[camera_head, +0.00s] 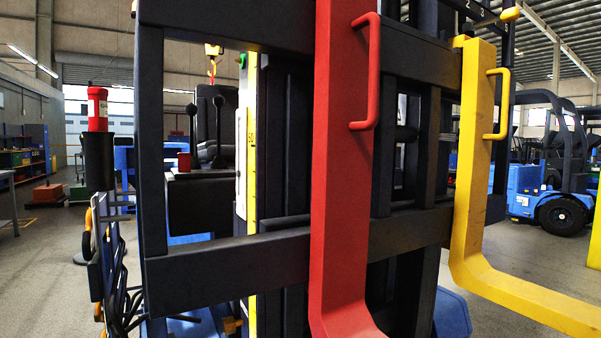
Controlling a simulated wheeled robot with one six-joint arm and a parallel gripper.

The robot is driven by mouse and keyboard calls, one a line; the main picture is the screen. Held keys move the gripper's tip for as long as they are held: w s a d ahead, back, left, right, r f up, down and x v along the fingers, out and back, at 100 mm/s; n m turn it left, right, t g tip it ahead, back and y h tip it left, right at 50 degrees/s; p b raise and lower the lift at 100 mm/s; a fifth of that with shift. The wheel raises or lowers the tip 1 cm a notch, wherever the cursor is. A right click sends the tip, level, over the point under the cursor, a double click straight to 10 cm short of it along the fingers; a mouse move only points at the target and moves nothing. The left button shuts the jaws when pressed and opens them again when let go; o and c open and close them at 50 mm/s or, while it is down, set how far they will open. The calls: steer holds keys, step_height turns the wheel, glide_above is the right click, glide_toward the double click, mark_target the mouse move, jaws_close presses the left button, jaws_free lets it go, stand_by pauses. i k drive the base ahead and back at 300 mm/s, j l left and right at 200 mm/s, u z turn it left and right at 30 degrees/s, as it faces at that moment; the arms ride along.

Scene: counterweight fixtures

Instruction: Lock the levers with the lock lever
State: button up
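Two upright black levers with rounded tops, a left one (192,125) and a right one (218,125), stand behind the black carriage frame, on a dark console (200,207). A small red piece (184,161) sits at the console's left end; I cannot tell whether it is the lock lever. A yellow knob (510,13) shows at the top right, above the yellow fork; its function is also unclear. The levers' lower parts are small in view, and I cannot tell whether they are locked. My gripper is not in view.
A black frame (225,272) with a red fork (341,170) and a yellow fork (470,170), each with a handle, fills the middle and stands before the levers. A red-topped black post (99,160) stands left. A blue forklift (525,190) stands right. Open floor shows at left.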

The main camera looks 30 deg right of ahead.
mark_target(184, 159)
steer(key=i+j+z, duration=0.45)
steer(key=j, duration=0.2)
steer(key=i+j+z, duration=0.2)
steer(key=j, duration=0.2)
steer(key=i+j+z, duration=0.2)
steer(key=j, duration=0.2)
steer(key=l+u, duration=0.25)
steer(key=l, duration=0.7)
steer(key=k+l+u, duration=0.2)
steer(key=l, duration=0.7)
steer(key=i+l, duration=0.05)
steer(key=i, duration=0.05)
